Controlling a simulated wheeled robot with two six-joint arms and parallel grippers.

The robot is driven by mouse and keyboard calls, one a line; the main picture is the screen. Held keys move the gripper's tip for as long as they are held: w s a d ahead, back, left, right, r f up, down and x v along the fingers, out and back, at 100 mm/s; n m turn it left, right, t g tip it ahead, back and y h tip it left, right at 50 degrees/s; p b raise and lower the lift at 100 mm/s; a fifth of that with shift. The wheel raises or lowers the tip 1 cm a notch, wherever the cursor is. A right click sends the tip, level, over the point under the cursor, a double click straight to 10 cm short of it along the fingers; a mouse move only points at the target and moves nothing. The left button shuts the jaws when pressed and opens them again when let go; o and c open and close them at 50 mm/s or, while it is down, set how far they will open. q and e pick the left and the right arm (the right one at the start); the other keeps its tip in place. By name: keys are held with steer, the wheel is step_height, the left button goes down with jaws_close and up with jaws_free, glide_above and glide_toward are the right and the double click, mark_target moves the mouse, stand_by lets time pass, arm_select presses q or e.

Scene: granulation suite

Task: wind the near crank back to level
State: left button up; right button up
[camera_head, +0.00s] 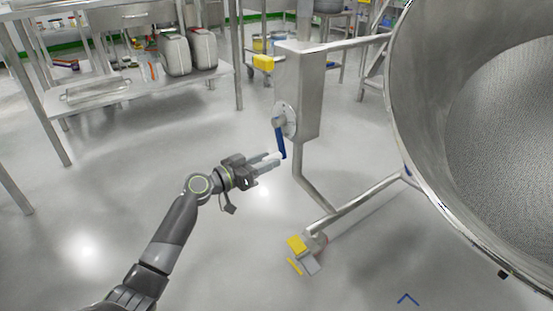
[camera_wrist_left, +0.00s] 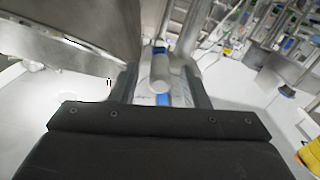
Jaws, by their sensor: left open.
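The near crank has a blue arm (camera_head: 281,140) that hangs down, slightly tilted, from a round hub (camera_head: 285,120) on the steel gearbox column (camera_head: 297,90). A pale grip at its lower end is partly hidden by my fingers in the head view. My left gripper (camera_head: 268,165) reaches in from the left at the crank's lower end, with its fingers open. In the left wrist view the pale grip (camera_wrist_left: 160,72) lies between the two spread fingers, with blue of the crank behind it. Contact cannot be told. My right gripper is not in view.
A large steel bowl (camera_head: 420,150) fills the right side, on a tubular stand with a yellow-marked caster (camera_head: 298,244). A steel bench (camera_head: 140,85) with two canisters stands at back left. Floor at left is clear.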

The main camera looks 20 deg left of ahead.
mark_target(281, 155)
arm_select(q)
steer(key=shift+b+x, duration=0.3)
steer(key=shift+x, duration=1.6)
jaws_close()
